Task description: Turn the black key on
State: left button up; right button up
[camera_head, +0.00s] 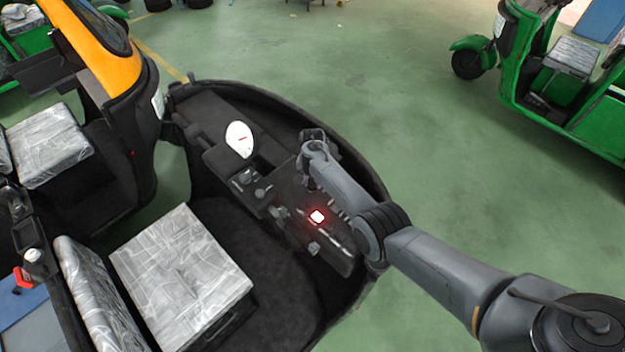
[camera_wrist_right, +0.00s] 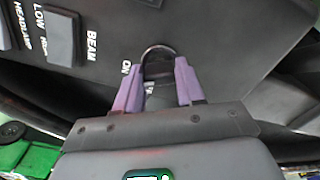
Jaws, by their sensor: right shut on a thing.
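My right gripper (camera_head: 310,184) reaches down to the black dashboard panel (camera_head: 342,258) of the rickshaw. In the right wrist view its two purple fingers (camera_wrist_right: 157,78) are shut on the black key (camera_wrist_right: 158,97), one finger on each side. A curved metallic rim shows just beyond the fingertips. The white word ON is printed on the panel to the left of the fingers. The key is hidden by my gripper in the head view, and its exact angle is hard to tell. My left gripper is not in view.
A red light (camera_head: 317,216) glows on the panel near my right gripper. Switches labelled BEAM and HEADLAMP sit at the wrist view's upper left. A white round-faced gauge (camera_head: 240,139) and a wrapped seat (camera_head: 182,275) are to the left. Open green floor lies beyond the rickshaw.

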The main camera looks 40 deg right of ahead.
jog(key=shift+f, duration=0.1)
dwell(0.3)
jog(key=o, duration=1)
jog(key=shift+o, duration=0.2)
jog(key=shift+r, duration=0.75)
notch_tip(320, 180, up, 9)
jog(key=p, duration=0.1)
jog(key=shift+r, duration=0.2)
